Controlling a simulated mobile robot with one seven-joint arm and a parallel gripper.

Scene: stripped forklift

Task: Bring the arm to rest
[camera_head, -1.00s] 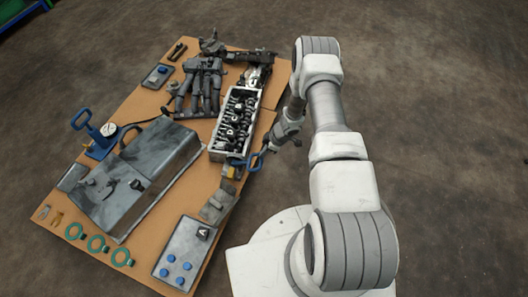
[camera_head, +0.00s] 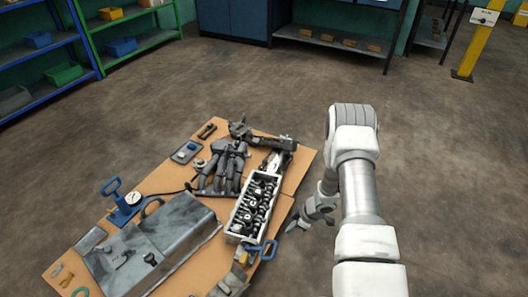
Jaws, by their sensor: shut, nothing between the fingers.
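My arm (camera_head: 357,185) rises at the right of the view, white and grey, and bends down at its far end. My gripper (camera_head: 291,229) hangs at the left of the arm, just off the right edge of the brown table (camera_head: 288,190). It is shut and holds nothing. It is small in the picture and partly dark against the floor. The cylinder head (camera_head: 252,208), an open metal block with dark parts inside, lies on the table to the left of the gripper, apart from it.
A grey metal cover (camera_head: 160,245), a blue hand pump with a gauge (camera_head: 125,205), dark manifold pipes (camera_head: 222,168) and a blue-handled tool (camera_head: 262,250) lie on the table. Shelves (camera_head: 125,40) stand far left, a bench (camera_head: 335,42) at the back, a yellow post (camera_head: 478,42) far right. The floor right of the arm is clear.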

